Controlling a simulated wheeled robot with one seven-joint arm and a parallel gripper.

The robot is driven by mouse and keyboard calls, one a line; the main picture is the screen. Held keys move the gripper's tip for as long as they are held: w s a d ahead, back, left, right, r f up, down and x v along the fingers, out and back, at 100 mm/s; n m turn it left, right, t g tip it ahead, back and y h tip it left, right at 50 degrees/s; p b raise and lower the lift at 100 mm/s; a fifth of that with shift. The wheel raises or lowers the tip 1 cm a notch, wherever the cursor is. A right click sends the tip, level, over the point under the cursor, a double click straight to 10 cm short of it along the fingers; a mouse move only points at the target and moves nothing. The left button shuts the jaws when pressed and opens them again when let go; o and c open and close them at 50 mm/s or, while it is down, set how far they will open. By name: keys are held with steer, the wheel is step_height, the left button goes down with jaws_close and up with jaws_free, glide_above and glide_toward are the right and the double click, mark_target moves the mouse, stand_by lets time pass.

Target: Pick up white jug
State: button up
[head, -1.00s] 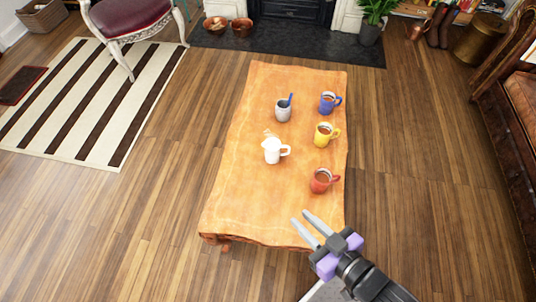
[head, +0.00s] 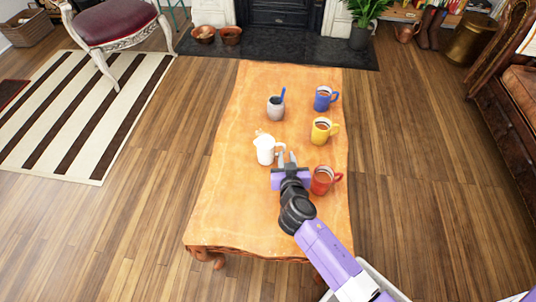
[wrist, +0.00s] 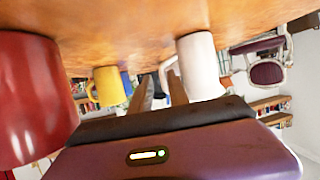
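The white jug (head: 264,151) stands upright on the orange-topped table, its handle on the right side. It also shows upside down in the wrist view (wrist: 203,68), with the handle towards the fingers. My gripper (head: 287,158) is low over the table, just to the right of the jug and close to its handle. In the wrist view the two fingers (wrist: 162,90) are apart, with a gap between them. The right finger overlaps the handle's lower part in that picture; I cannot tell whether they touch. Nothing is visibly held.
A red mug (head: 322,181) stands close to the right of my gripper. A yellow mug (head: 320,130), a blue mug (head: 323,99) and a grey cup with a blue utensil (head: 275,108) stand farther back. The table's (head: 235,215) front left is clear.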

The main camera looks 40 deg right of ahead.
steer(key=shift+x, duration=3.95)
steer(key=shift+w+a, duration=0.1)
steer(key=shift+a, duration=0.05)
jaws_close()
